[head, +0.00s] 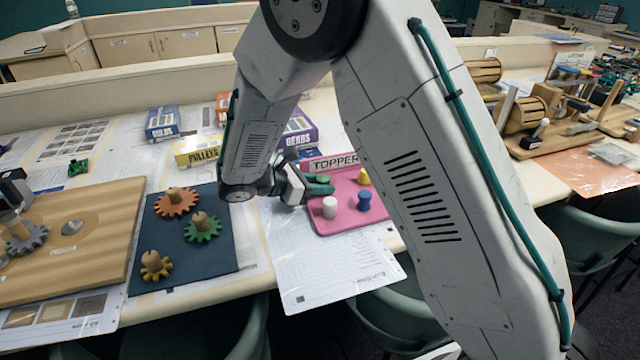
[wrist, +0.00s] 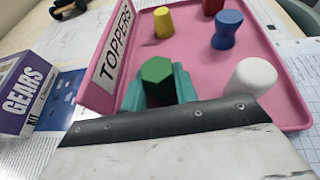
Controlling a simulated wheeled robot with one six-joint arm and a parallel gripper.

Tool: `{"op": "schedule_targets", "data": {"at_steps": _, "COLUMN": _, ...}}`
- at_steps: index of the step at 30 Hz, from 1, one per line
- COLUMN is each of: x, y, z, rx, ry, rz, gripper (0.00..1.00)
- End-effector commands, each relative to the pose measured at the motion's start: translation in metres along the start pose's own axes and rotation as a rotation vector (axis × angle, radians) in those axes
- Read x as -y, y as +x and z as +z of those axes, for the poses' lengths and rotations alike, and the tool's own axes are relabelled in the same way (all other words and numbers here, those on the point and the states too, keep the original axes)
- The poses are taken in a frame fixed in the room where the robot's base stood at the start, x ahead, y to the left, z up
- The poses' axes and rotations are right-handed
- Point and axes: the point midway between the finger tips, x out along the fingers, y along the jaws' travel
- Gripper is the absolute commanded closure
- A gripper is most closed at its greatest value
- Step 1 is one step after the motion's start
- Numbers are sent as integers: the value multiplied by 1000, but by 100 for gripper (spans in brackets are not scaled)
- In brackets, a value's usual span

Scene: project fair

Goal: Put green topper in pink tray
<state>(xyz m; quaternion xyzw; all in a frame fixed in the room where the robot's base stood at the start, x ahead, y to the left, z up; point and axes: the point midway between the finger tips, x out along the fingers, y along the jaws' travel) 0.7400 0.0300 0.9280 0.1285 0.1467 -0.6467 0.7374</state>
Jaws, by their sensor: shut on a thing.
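The pink tray (wrist: 285,95) has a raised back wall with a TOPPERS label (wrist: 116,42). The topper is over the tray's near-wall area; I cannot tell whether it touches the floor.
In the tray stand a yellow topper (wrist: 163,22), a blue topper (wrist: 227,30), a white topper (wrist: 252,77) and a partly cut-off red one (wrist: 212,6). A GEARS box (wrist: 25,92) stands left of it. A blue mat (head: 222,258) with three gears lies left.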

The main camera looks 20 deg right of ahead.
Motion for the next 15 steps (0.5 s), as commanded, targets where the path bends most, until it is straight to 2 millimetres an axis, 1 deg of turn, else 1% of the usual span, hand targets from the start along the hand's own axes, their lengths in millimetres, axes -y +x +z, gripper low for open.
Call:
{"op": "schedule_targets", "data": {"at_steps": 5, "x": 0, "y": 0, "z": 1, "rx": 0, "ry": 1, "rz": 0, "gripper": 92}}
{"op": "schedule_targets", "data": {"at_steps": 10, "x": 0, "y": 1, "z": -3, "rx": 0, "ry": 0, "rz": 0, "gripper": 92}}
{"op": "schedule_targets", "data": {"at_steps": 11, "x": 0, "y": 1, "z": -2, "rx": 0, "ry": 1, "rz": 0, "gripper": 63}}
{"op": "schedule_targets", "data": {"at_steps": 12, "x": 0, "y": 1, "z": -2, "rx": 0, "ry": 1, "rz": 1, "gripper": 51}}
{"op": "schedule_targets", "data": {"at_steps": 13, "x": 0, "y": 1, "z": -2, "rx": 0, "ry": 1, "rz": 1, "gripper": 49}}
{"op": "schedule_targets", "data": {"at_steps": 15, "x": 0, "y": 1, "z": -2, "rx": 0, "ry": 1, "rz": 1, "gripper": 49}}
